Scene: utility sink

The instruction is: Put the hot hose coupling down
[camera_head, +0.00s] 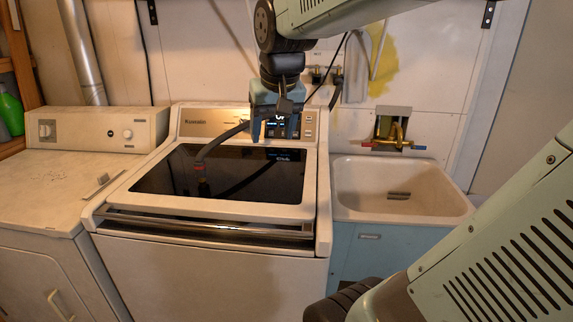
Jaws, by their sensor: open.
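A dark hose (225,138) ends in a red-marked coupling (199,166), the hot one by its colour. The coupling is at the left part of the washer's dark glass lid (250,182); its reflection shows in the glass, and I cannot tell whether it touches. The hose runs up to the right and passes behind my gripper. My gripper (276,135) points down over the back of the washer, in front of its control panel. Its jaws are open with no coupling between them, and the coupling is apart from them, lower left.
The white washer (210,265) stands between a dryer (50,190) and a utility sink (400,210). Brass taps with red and blue ends (395,135) sit in a wall box above the sink. A green bottle (10,112) is at far left. Most of the lid is clear.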

